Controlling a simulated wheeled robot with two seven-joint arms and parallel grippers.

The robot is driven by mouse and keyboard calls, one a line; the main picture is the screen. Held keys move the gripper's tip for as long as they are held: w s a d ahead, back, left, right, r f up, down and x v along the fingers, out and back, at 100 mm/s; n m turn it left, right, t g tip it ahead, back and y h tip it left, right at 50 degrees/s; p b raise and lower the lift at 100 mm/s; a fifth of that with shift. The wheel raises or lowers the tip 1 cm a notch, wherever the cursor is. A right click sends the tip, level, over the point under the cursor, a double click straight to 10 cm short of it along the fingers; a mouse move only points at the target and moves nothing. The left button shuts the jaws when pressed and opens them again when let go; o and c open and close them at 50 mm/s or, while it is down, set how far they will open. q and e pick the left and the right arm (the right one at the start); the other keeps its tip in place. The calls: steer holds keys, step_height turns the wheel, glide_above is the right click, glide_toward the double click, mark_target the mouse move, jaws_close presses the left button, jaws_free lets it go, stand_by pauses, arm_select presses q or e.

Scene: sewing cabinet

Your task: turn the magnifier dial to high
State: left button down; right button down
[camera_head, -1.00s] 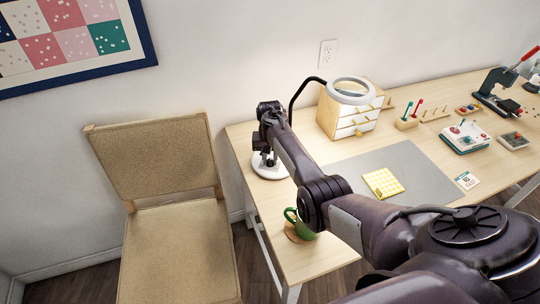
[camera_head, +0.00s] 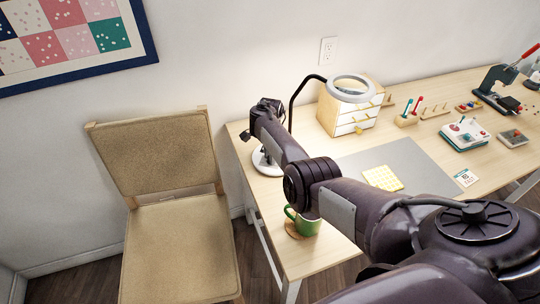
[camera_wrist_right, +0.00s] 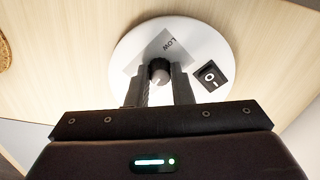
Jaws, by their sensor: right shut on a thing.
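The magnifier lamp's ring head (camera_head: 353,88) hangs on a dark bent neck above the left part of the desk. Its round white base (camera_head: 262,163) is partly hidden behind my right arm. The dial's pointer and any other label are not clearly visible. My left gripper is not in view.
A black-and-white rocker switch (camera_wrist_right: 210,76) sits on the base beside the fingers. A green mug (camera_head: 306,222) stands close to my right forearm, near the desk's front-left corner. A small drawer cabinet (camera_head: 348,120) stands behind. A chair (camera_head: 170,190) is at the left.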

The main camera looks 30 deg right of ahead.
steer(key=shift+m+b, duration=0.45)
steer(key=shift+m, duration=1.75)
steer(key=c, duration=1.3)
jaws_free()
step_height(320, 180, up, 8)
steer(key=shift+f+p, duration=0.1)
steer(key=shift+p, duration=0.9)
steer(key=shift+f, duration=0.1)
